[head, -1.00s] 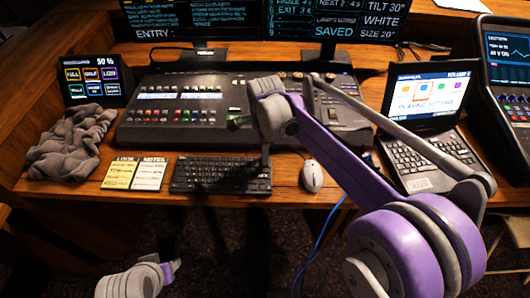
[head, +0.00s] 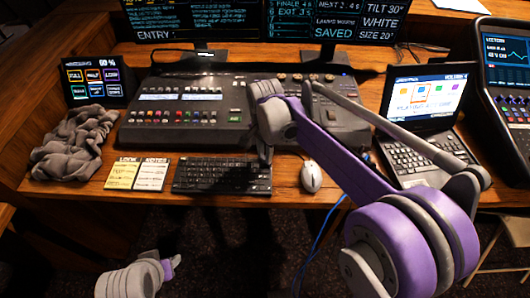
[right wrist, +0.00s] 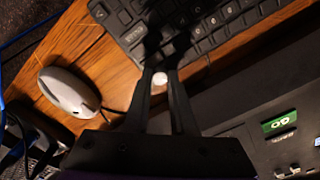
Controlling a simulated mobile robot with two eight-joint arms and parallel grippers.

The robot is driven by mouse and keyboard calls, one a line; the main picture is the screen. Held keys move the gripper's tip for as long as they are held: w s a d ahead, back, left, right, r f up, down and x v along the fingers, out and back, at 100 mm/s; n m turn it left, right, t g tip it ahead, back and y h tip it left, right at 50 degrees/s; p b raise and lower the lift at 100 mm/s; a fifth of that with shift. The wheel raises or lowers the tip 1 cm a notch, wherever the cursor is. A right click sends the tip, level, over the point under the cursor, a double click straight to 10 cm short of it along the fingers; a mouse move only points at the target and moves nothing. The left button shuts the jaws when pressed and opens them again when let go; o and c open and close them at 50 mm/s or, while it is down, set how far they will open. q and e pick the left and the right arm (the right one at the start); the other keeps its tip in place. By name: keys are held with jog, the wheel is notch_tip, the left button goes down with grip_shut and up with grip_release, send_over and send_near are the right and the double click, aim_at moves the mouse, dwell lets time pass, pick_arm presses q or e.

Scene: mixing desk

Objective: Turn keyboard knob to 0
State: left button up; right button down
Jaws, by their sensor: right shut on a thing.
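The black keyboard (head: 215,176) lies on the desk near its front edge. It also shows in the right wrist view (right wrist: 222,22). My right gripper (head: 265,158) reaches down at the keyboard's back right corner. In the right wrist view, its two dark fingers (right wrist: 160,76) are shut on a small pale round knob (right wrist: 160,80) beside the keys. The fingers hide the knob's sides, and I cannot read any mark on it. Part of my left arm shows at the lower left of the head view, without visible fingers.
A white mouse (head: 312,176) lies just right of the keyboard and a laptop (head: 420,155) stands further right. Note cards (head: 138,174) and a crumpled grey cloth (head: 72,145) lie to the left. The mixing console (head: 180,118) stands close behind the keyboard.

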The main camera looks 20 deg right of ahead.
jog(key=n, duration=0.5)
jog(key=shift+n+p, duration=0.3)
jog(key=shift+p, duration=0.05)
jog(key=n, duration=1)
jog(key=shift+n+p, duration=0.35)
jog(key=shift+n, duration=0.05)
jog(key=n, duration=0.4)
jog(key=shift+n, duration=0.4)
jog(key=c, duration=0.7)
grip_release()
jog(key=shift+c, duration=0.2)
notch_tip(320, 180, up, 11)
jog(key=p, duration=0.1)
